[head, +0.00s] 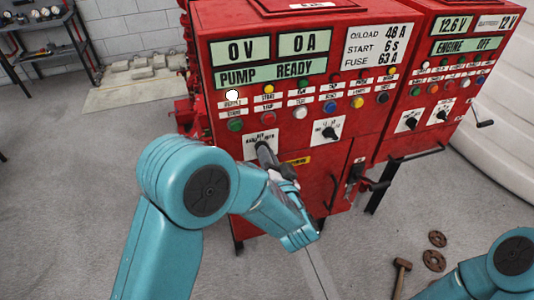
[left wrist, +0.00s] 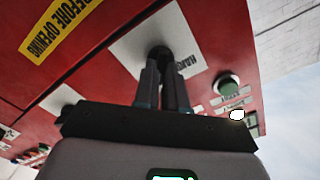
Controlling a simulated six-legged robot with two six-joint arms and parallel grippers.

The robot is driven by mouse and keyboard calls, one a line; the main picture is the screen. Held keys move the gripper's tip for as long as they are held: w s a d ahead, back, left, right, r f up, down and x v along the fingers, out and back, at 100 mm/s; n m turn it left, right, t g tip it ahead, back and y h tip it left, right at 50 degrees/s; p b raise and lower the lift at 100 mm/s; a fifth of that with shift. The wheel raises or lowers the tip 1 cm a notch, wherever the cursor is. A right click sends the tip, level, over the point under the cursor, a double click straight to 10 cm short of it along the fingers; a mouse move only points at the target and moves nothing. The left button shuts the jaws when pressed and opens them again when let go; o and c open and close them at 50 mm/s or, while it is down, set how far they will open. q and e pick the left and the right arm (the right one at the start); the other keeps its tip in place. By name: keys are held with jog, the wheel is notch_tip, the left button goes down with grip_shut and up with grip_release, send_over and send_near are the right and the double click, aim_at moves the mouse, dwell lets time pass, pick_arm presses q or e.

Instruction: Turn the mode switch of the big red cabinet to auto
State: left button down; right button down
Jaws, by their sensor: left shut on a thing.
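The big red cabinet (head: 313,172) stands in the middle of the head view, with "PUMP READY" on its display. Its mode switch has a white label plate (head: 250,148) at the lower left of the panel. My left gripper (head: 265,152) reaches that plate from the front. In the left wrist view, the fingers of my left gripper (left wrist: 164,80) are shut on the dark mode switch knob (left wrist: 160,53). A "HAND" label shows beside the knob. The gripper hides much of the knob, so I cannot tell which position it points to. My right gripper is out of view.
Several coloured buttons sit above the switch, with a green button (head: 235,125) close by. Another rotary switch (head: 329,132) is to the right. A second red cabinet (head: 440,78) adjoins it. A hammer (head: 400,271) and metal flanges (head: 434,260) lie on the floor at lower right.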

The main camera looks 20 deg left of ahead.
pick_arm(q)
jog(key=shift+m, duration=0.3)
jog(key=shift+r, duration=0.1)
jog(key=c, duration=1.2)
grip_release()
jog(key=shift+w, duration=0.1)
jog(key=shift+s, duration=0.2)
